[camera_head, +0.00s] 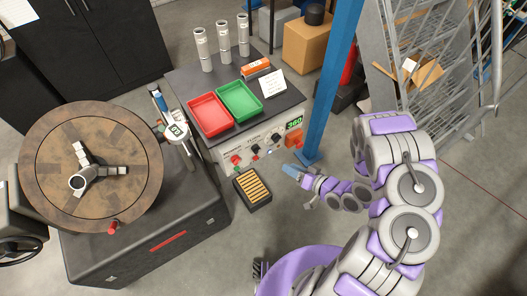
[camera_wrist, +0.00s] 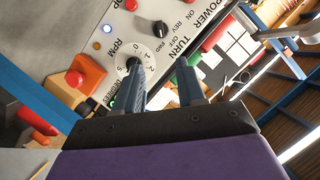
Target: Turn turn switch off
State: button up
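The turn switch (camera_wrist: 161,29) is a black knob on the grey control panel, beside the labels TURN, REV, OFF and FWD in the wrist view. Which label it points at is hard to tell. My gripper (camera_wrist: 160,78) is open, its two blue fingers apart with nothing between them. The fingers point at the panel below the switch and do not appear to touch it. The left finger overlaps the edge of the white RPM dial (camera_wrist: 132,66). In the head view my gripper (camera_head: 291,170) is just in front of the control box (camera_head: 262,138).
A red button on an orange block (camera_wrist: 76,78) and a lit blue lamp (camera_wrist: 96,44) are near the dial. Red (camera_head: 208,114) and green (camera_head: 239,101) trays sit on the box. A blue post (camera_head: 333,80) stands close right. A round turntable (camera_head: 50,150) is at left.

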aim_at(256, 149)
jog(key=x, duration=1.6)
jog(key=shift+a, duration=0.1)
jog(key=shift+c, duration=0.3)
jog(key=shift+s, duration=0.1)
jog(key=c, duration=0.6)
